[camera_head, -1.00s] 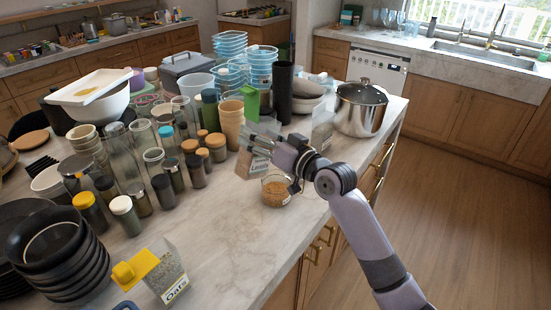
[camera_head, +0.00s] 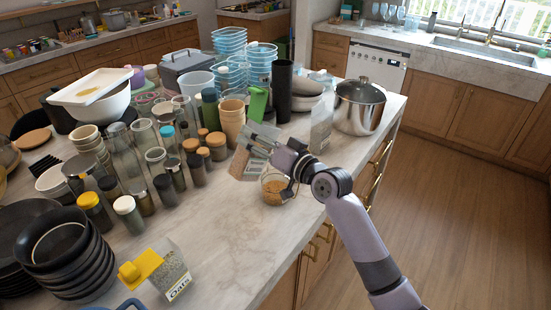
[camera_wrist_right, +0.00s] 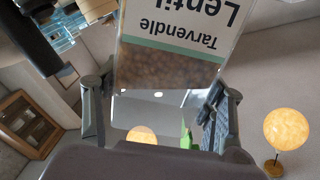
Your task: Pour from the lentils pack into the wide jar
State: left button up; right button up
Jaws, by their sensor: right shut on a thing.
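The lentils pack (camera_head: 243,163) is a clear pack with a white and teal label and brown contents. It is tilted above the counter, at the upper left of the wide jar. My right gripper (camera_head: 262,146) is shut on it. In the right wrist view the pack (camera_wrist_right: 175,65) sits between the fingers, its label upside down. The wide jar (camera_head: 276,193) is low, round and clear, with orange-brown lentils inside. It stands near the counter's right edge, partly hidden by my gripper. I cannot see a falling stream. My left gripper is not in view.
Several jars and bottles (camera_head: 171,178) crowd the counter left of the pack. A green object (camera_head: 258,103) and a dark cylinder (camera_head: 283,92) are behind it. A steel pot (camera_head: 360,107) stands at the back right. An oats pack (camera_head: 165,272) is in front; counter (camera_head: 225,235) between is clear.

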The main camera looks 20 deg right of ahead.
dwell(0.4)
jog(key=shift+m+p, duration=0.3)
jog(key=shift+m, duration=0.2)
jog(key=shift+f+m, duration=0.2)
jog(key=shift+m, duration=0.2)
jog(key=shift+f+m+p, duration=0.15)
jog(key=shift+m+p, duration=0.25)
jog(key=shift+f+m, duration=0.2)
jog(key=shift+m, duration=0.2)
jog(key=shift+f, duration=0.1)
jog(key=shift+f+m, duration=0.35)
jog(key=shift+m, duration=0.35)
